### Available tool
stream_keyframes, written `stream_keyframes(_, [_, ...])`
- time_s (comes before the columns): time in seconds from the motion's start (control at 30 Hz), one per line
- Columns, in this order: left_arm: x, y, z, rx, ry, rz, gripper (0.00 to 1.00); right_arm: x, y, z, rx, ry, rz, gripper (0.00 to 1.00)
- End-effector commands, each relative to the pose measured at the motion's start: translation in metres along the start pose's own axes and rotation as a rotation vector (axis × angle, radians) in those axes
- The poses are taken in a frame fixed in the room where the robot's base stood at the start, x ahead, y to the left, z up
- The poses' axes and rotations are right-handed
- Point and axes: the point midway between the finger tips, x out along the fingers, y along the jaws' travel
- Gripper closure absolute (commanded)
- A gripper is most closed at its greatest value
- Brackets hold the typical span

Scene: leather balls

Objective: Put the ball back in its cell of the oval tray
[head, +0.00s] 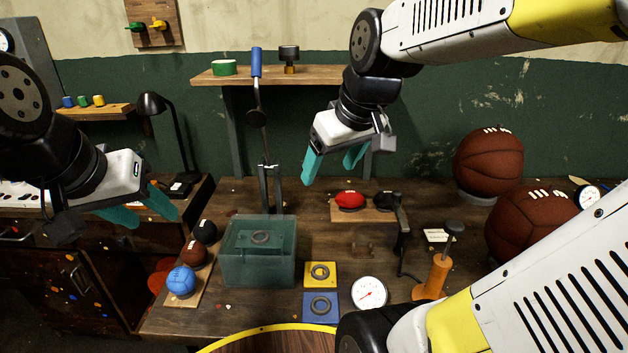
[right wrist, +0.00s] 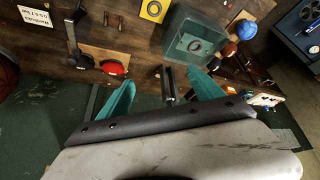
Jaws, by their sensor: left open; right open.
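Small blue (head: 181,281), brown (head: 194,253) and black (head: 205,231) balls sit in a row on a wooden strip at the left of the bench. Which ball is the task's is unclear. A curved yellow-rimmed wooden surface (head: 272,329) shows at the bottom edge, mostly cut off; I cannot tell if it is the oval tray. My left gripper (head: 140,209) is open and empty at the left. My right gripper (head: 329,174) is open and empty above the bench's back.
A greenish clear box (head: 258,265) stands mid-bench, also in the right wrist view (right wrist: 180,52). Yellow (head: 320,268) and blue square plates lie beside it, near a round gauge (head: 369,293). An orange-handled tool (head: 433,277) and large brown balls (head: 488,162) stand right.

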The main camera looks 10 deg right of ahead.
Motion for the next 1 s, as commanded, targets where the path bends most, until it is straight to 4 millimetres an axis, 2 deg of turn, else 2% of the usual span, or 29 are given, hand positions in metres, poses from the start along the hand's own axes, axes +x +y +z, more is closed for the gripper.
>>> stream_keyframes(0.1, [0.0, 0.0, 0.0, 0.0, 0.0, 0.0, 0.52, -0.012, -0.023, 0.025, 0.141, 0.045, -0.024, 0.24])
stream_keyframes(0.3, [0.0, 0.0, 0.0, 0.0, 0.0, 0.0, 0.52, -0.017, -0.04, 0.046, 0.274, 0.075, -0.052, 0.24])
stream_keyframes(1.0, [0.0, 0.0, 0.0, 0.0, 0.0, 0.0, 0.52, -0.018, -0.041, 0.048, 0.29, 0.076, -0.055, 0.24])
